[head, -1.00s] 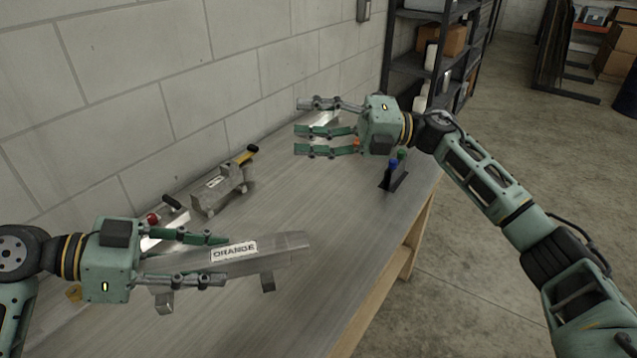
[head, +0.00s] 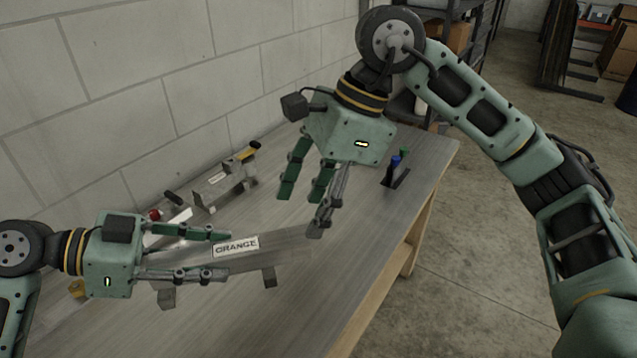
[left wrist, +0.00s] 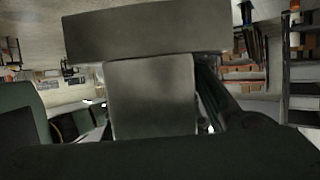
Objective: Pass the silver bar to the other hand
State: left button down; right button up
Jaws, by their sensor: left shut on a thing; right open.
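The silver bar (head: 285,246) is a long grey piece with a white label reading ORANGE and small block feet below it. My left gripper (head: 226,255) is shut on its left part and holds it roughly level over the table. The bar's right part sticks out past the fingers. My right gripper (head: 302,210) is open, fingers pointing down, just above and beyond the bar's right end. It looks empty, and I cannot tell whether it touches the bar. In the left wrist view, a grey metal piece (left wrist: 150,30) fills the upper middle.
The grey workbench (head: 370,225) runs along a block wall. A metal fixture with a yellow-and-black handle (head: 222,184) stands near the wall. A small dark holder with a blue and a green item (head: 394,172) stands at the right edge. The bench front is clear.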

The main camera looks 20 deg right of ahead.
aim_at(297, 233)
jog(key=x, duration=0.8)
jog(key=shift+a+f, duration=0.1)
jog(key=shift+c, duration=0.5)
jog(key=shift+w, duration=0.1)
grip_shut()
pick_arm(q)
jog(key=c, duration=1.2)
grip_release()
